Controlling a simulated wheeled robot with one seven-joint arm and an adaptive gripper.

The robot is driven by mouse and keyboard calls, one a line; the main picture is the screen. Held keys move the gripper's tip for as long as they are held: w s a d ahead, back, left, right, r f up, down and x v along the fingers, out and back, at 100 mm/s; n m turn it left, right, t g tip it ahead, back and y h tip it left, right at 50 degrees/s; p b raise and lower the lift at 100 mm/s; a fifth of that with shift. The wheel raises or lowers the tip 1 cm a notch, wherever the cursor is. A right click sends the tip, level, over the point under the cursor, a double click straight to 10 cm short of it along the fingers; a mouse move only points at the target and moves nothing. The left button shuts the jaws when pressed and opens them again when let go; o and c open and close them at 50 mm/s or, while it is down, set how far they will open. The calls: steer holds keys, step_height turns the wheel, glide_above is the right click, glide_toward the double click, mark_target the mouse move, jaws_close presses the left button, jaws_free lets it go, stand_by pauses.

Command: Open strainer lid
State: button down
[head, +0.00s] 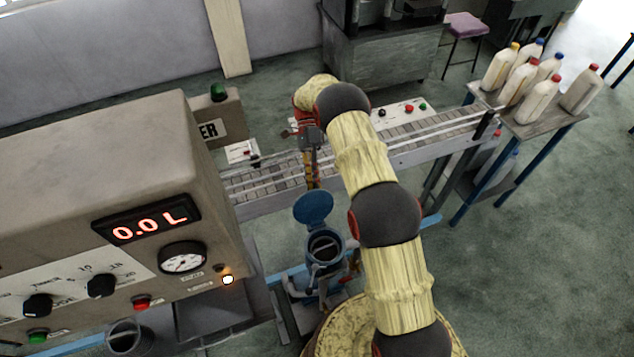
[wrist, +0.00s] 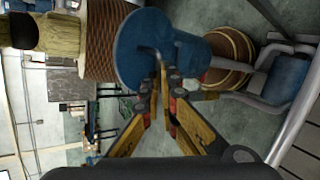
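The strainer (head: 323,272) is a blue-grey pot with an open, dark mouth, below the middle of the head view. Its round blue lid (head: 313,207) stands raised and tilted up at the far side of the mouth. My gripper (head: 314,184) reaches down from above, just behind the lid's upper edge. In the wrist view, the lid (wrist: 136,48) fills the upper middle, with a thin grey handle (wrist: 160,62) running down between my fingertips (wrist: 163,92). The fingers are close together on this handle; the exact contact is partly hidden.
A large filling machine (head: 110,170) reading 0.0 L stands at the left. A conveyor (head: 430,135) runs behind the strainer towards a side table (head: 545,122) with several white bottles. A dark cup (head: 125,337) stands at lower left. Floor at the right is clear.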

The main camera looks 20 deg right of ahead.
steer(key=shift+s+a+f+g, duration=0.2)
steer(key=shift+f+g, duration=0.3)
steer(key=shift+f, duration=0.3)
steer(key=shift+s+a+f+g, duration=0.15)
steer(key=shift+f+g, duration=0.35)
steer(key=shift+f, duration=0.3)
steer(key=c, duration=2.4)
jaws_free()
steer(key=shift+w+f, duration=0.1)
steer(key=shift+w, duration=0.05)
steer(key=o, duration=0.3)
steer(key=shift+s+a, duration=0.15)
steer(key=shift+s, duration=0.1)
steer(key=shift+o, duration=1.4)
steer(key=shift+w, duration=0.1)
steer(key=shift+c, duration=0.7)
steer(key=shift+w+d+r, duration=0.15)
steer(key=shift+d+r, duration=0.05)
steer(key=shift+r, duration=0.3)
steer(key=shift+r, duration=0.1)
